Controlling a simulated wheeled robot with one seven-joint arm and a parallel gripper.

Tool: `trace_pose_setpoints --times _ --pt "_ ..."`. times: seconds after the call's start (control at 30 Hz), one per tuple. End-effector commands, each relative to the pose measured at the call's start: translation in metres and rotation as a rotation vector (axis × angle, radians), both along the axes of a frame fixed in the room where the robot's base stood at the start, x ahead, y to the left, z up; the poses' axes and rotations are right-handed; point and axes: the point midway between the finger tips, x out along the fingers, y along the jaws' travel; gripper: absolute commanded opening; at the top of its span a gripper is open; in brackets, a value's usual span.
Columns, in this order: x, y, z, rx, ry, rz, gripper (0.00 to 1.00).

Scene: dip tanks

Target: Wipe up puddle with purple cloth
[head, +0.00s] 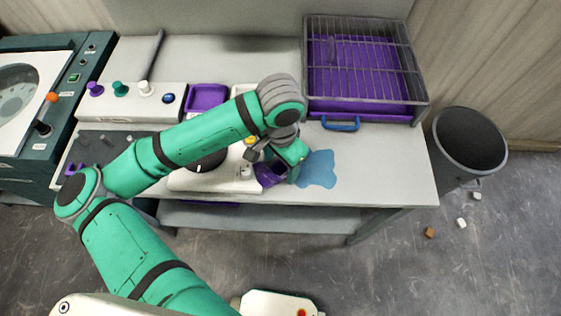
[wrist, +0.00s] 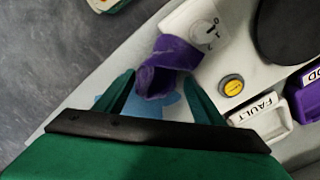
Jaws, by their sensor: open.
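The purple cloth (head: 268,174) lies crumpled on the bench beside the white device. In the wrist view the cloth (wrist: 168,62) shows just ahead of and between my fingertips. The blue puddle (head: 318,169) spreads on the bench top to the right of my gripper in the head view; part of the puddle (wrist: 150,106) shows between the fingers in the wrist view. My gripper (head: 276,172) is open, low over the bench at the cloth, with its fingers (wrist: 160,80) on either side. I cannot tell whether they touch the cloth. My gripper hides part of the cloth in the head view.
A wire rack over a purple tray (head: 362,108) stands at the back right, with a blue handle (head: 341,125) in front. A white device (head: 222,180) with a dark disc sits left of the cloth. A grey bin (head: 470,140) and small blocks (head: 429,232) are on the floor.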

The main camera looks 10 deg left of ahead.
Motion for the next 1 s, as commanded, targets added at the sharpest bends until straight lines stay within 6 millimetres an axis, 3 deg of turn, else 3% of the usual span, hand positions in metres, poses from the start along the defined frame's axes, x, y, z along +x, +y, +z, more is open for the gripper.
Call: trace_pose_setpoints --times 0.73,1.0 --pt "0.0 0.0 -0.025 -0.001 0.001 0.001 0.62" --pt "0.0 0.0 -0.024 0.0 0.0 0.0 0.27"
